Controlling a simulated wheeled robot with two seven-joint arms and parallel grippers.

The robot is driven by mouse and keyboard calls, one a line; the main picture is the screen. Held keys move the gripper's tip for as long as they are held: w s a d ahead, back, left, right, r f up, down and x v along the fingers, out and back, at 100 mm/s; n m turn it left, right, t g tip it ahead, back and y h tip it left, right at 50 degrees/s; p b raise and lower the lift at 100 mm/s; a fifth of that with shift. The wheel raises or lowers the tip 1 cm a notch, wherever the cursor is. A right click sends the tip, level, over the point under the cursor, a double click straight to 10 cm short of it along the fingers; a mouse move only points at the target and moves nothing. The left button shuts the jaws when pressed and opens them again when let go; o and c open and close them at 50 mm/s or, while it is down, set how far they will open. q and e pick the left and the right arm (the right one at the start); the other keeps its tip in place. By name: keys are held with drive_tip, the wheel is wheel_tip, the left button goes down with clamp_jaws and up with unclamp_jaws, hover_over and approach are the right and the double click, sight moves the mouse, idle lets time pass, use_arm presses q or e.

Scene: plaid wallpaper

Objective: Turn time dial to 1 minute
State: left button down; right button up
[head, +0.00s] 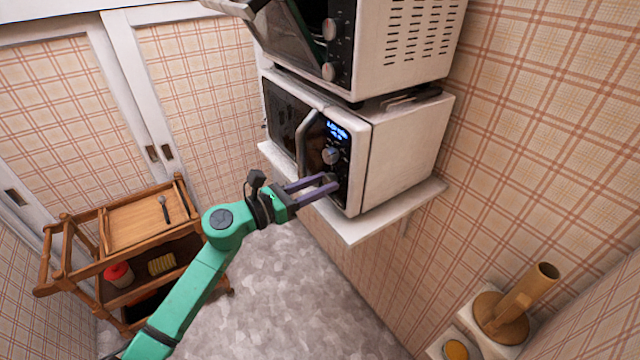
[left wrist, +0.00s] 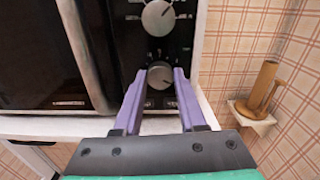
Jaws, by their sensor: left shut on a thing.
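A white microwave (head: 405,150) with a black front stands on a wall shelf. Its panel has a lit blue display (head: 337,131), too small to read, above an upper dial (head: 330,155). The upper dial also shows in the left wrist view (left wrist: 158,17). A lower dial (left wrist: 160,75) sits below it; labels saying which one sets time are not legible. My left gripper (head: 333,182) reaches the panel from the left, its purple fingers (left wrist: 159,73) on either side of the lower dial, shut on it. The fingers largely hide that dial in the head view. My right gripper is out of view.
A toaster oven (head: 410,45) with its door open sits above the microwave. The microwave's door handle (head: 303,135) is close left of the panel. The shelf edge (head: 350,238) lies just below. A wooden cart (head: 120,225) stands at left; the floor between is clear.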

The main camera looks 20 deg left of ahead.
use_arm(q)
drive_tip(key=shift+n, duration=0.3)
drive_tip(key=n+p, duration=0.1)
drive_tip(key=n, duration=0.4)
drive_tip(key=n+p, duration=0.1)
drive_tip(key=n, duration=0.2)
drive_tip(key=shift+n, duration=0.3)
drive_tip(key=shift+n+p, duration=0.65)
drive_tip(key=shift+n, duration=0.55)
drive_tip(key=shift+c, duration=2.3)
unclamp_jaws()
